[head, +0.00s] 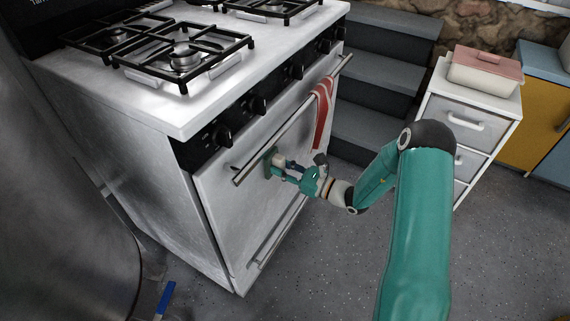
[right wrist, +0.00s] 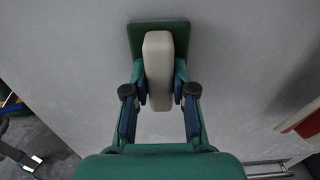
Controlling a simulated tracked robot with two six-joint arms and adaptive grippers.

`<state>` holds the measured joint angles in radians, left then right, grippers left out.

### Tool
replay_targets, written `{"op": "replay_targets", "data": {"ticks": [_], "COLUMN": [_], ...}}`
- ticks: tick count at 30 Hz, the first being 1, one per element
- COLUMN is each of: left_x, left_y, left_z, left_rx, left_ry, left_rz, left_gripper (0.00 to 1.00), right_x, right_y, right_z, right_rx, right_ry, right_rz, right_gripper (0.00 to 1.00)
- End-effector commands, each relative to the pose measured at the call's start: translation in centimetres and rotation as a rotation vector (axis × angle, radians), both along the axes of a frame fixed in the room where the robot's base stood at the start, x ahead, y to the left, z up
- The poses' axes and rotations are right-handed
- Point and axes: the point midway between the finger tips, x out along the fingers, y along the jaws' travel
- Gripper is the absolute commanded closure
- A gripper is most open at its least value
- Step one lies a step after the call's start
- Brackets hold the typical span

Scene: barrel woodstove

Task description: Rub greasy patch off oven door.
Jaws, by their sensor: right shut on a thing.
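My right gripper (head: 284,166) is shut on a scrubber with a beige block body (right wrist: 158,72) and a dark green pad (right wrist: 182,38). The scrubber also shows in the head view (head: 270,161), with its pad against or very near the white oven door (head: 235,205). It is at the upper part of the door, close to the left end of the door's bar handle (head: 292,119). I cannot tell whether the pad touches the door. No greasy patch can be made out; the scrubber and gripper hide part of the door. My left gripper is not in view.
A red and white towel (head: 323,108) hangs on the door handle to the right. Control knobs (head: 257,104) line the stove's front above the door. Grey steps (head: 376,92) and a white drawer unit (head: 468,112) stand to the right. The floor (head: 320,265) before the stove is clear.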

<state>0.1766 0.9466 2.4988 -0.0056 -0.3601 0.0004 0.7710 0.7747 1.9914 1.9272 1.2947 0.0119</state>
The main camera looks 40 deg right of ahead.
Motion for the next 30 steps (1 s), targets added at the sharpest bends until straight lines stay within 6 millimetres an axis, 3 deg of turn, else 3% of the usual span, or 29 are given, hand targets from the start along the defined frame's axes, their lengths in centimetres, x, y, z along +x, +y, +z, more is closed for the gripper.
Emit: {"op": "replay_targets", "data": {"ticks": [22, 30], "left_x": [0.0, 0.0], "left_y": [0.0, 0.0], "left_z": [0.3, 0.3], "left_rx": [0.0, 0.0], "left_ry": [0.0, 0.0], "left_rz": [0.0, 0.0], "left_gripper": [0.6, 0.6], "right_x": [-1.9, -2.2], "right_y": [4.9, 5.4], "right_z": [0.0, 0.0], "right_rx": [0.002, 0.0], "right_ry": [0.0, -0.001], "right_rz": [0.009, 0.005], "right_gripper": [1.0, 1.0]}}
